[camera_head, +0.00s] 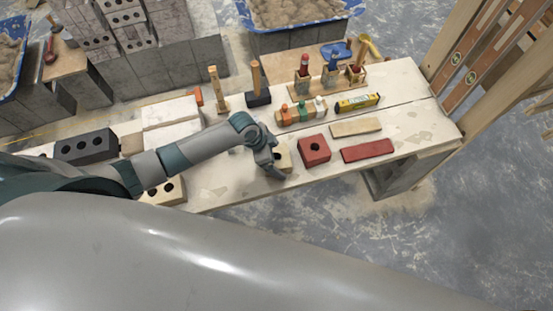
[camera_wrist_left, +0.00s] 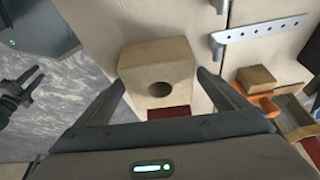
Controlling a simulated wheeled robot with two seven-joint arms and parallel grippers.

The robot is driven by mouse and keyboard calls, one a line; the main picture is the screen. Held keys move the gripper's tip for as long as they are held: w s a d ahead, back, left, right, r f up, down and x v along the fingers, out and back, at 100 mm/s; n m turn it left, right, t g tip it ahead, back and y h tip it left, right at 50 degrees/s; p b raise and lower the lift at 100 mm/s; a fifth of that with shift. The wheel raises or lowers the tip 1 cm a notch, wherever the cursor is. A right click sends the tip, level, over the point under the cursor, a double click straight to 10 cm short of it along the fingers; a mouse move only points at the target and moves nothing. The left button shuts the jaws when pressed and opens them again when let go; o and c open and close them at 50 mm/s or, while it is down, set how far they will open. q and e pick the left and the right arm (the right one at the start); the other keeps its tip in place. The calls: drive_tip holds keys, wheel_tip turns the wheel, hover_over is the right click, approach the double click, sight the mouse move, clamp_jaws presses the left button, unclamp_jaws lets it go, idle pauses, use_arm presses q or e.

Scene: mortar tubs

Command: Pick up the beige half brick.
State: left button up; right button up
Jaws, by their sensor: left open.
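The beige half brick (camera_head: 284,157) lies on the plank bench (camera_head: 225,184) in the head view, partly hidden by my left gripper (camera_head: 272,168). In the left wrist view the beige half brick (camera_wrist_left: 157,62) shows its round hole. My left gripper (camera_wrist_left: 161,80) is open, with one finger toward each side of the brick. I cannot tell if the fingers touch it. A dark gripper-like part, seemingly my right gripper (camera_wrist_left: 22,90), shows at the left edge of the wrist view, too small to judge.
A red half brick (camera_head: 314,151) stands just right of the beige one. A flat red brick (camera_head: 367,150) and a flat beige one (camera_head: 356,127) lie farther right.

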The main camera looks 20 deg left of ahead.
sight(281, 155)
use_arm(q)
drive_tip(key=shift+f, duration=0.15)
idle(0.3)
drive_tip(key=c, duration=1.8)
drive_tip(key=shift+w, duration=0.1)
drive_tip(key=shift+c, duration=0.2)
drive_tip(key=shift+r, duration=0.2)
drive_tip(key=shift+r, duration=0.6)
wheel_tip(281, 155, up, 3)
drive_tip(key=shift+f+b, duration=0.1)
drive_tip(key=shift+b, duration=0.55)
drive_tip(key=s+d+r+b, duration=0.2)
drive_tip(key=s+d+r, duration=0.5)
drive_tip(key=d, duration=0.2)
drive_tip(key=shift+s+r, duration=0.15)
drive_tip(key=shift+s, duration=0.15)
